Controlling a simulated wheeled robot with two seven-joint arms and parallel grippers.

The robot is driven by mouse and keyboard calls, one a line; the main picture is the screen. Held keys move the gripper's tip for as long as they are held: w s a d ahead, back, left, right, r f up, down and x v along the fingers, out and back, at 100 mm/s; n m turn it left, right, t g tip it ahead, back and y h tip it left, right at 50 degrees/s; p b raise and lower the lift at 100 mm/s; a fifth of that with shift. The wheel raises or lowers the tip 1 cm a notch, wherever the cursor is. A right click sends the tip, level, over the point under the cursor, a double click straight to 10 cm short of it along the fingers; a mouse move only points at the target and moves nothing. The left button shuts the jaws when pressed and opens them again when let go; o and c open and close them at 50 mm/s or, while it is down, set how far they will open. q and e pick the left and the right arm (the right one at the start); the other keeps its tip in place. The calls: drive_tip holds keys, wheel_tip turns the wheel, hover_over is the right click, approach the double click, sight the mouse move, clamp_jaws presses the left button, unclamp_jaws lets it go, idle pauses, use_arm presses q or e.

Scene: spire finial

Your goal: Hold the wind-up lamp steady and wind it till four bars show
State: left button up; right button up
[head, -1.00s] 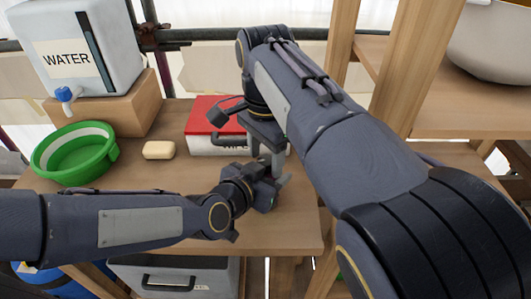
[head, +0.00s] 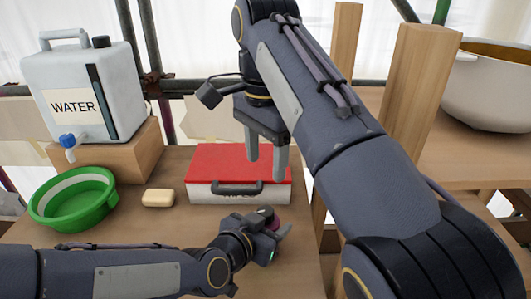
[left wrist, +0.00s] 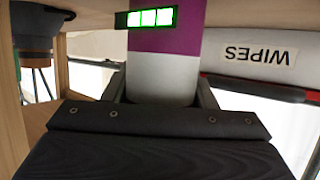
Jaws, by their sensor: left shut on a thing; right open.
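The wind-up lamp shows in the left wrist view as a grey and purple body (left wrist: 162,78) with a small dark display (left wrist: 150,18). In the head view only a small purple and dark part of the lamp (head: 270,216) shows; the rest is hidden by my left gripper. My left gripper (head: 274,240) is shut around the lamp's body above the table. My right gripper (head: 267,168) is open and empty, fingers pointing down, above the lamp and apart from it. The lamp's crank cannot be made out.
A white wipes box with a red lid (head: 238,165) stands behind the lamp. A soap bar (head: 158,198), a green basin (head: 74,200) and a water container (head: 85,90) on a wooden block are to the left. Wooden posts (head: 418,90) and a shelf with a pot (head: 490,95) stand right.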

sight(266, 210)
drive_tip(key=shift+r, duration=0.2)
wheel_tip(266, 210, down, 12)
drive_tip(key=n, duration=0.8)
drive_tip(key=shift+f+y, duration=0.1)
drive_tip(key=shift+y, duration=0.2)
drive_tip(key=c, duration=1)
drive_tip(key=shift+d, duration=0.1)
